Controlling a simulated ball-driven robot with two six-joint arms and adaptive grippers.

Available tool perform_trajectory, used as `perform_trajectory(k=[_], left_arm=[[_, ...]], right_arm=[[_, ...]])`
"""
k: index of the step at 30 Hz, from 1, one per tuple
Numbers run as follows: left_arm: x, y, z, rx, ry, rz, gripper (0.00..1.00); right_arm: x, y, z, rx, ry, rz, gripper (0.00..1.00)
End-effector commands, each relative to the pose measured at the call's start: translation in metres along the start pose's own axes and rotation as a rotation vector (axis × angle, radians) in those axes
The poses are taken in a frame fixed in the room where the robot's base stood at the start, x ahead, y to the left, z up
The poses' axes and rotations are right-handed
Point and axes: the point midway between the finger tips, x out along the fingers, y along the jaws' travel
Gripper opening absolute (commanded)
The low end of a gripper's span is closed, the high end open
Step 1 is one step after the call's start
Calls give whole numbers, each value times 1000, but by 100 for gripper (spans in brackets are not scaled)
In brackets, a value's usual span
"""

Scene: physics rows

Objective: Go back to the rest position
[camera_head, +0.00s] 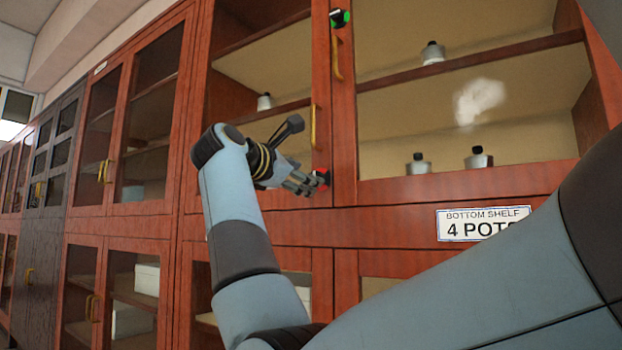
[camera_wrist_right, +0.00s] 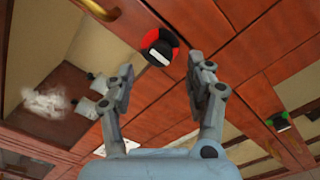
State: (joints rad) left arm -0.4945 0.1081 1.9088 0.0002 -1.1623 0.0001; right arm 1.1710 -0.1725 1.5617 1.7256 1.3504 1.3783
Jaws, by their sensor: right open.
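My right gripper (camera_head: 305,182) is raised in front of the red-brown cabinet, its fingertips close to a red and black knob (camera_head: 322,178) on the door frame. In the right wrist view, the gripper (camera_wrist_right: 160,78) is open with nothing between its fingers. The red and black knob (camera_wrist_right: 160,47) lies beyond the fingertips there; I cannot tell whether they touch it. My right arm is bent and reaches across the lower right of the head view. My left gripper is not in view.
The cabinet doors (camera_head: 322,100) have yellow handles (camera_head: 337,60) and a green knob (camera_head: 340,18). Small capped pots (camera_head: 418,165) stand on shelves behind glass. A sign (camera_head: 483,223) reads "BOTTOM SHELF 4 POTS". A whitish smudge (camera_head: 480,100) shows above the pots. More cabinets run left.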

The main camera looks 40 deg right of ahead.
Motion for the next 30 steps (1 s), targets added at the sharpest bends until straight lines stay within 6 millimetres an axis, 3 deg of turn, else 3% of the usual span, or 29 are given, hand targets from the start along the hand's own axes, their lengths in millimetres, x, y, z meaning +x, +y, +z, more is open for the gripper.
perform_trajectory(k=[6, 23, 26, 29, 30], left_arm=[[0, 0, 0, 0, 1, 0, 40], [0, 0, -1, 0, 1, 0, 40], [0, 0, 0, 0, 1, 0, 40], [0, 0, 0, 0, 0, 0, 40], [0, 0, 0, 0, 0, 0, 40]], right_arm=[[-26, 0, 0, 0, 1, 0, 54], [-27, -1, -1, -2, 0, -1, 54], [-26, -13, -16, -33, 8, -10, 54], [-21, -50, -50, -119, 21, -37, 54], [-18, -72, -68, -166, 26, -51, 54]])
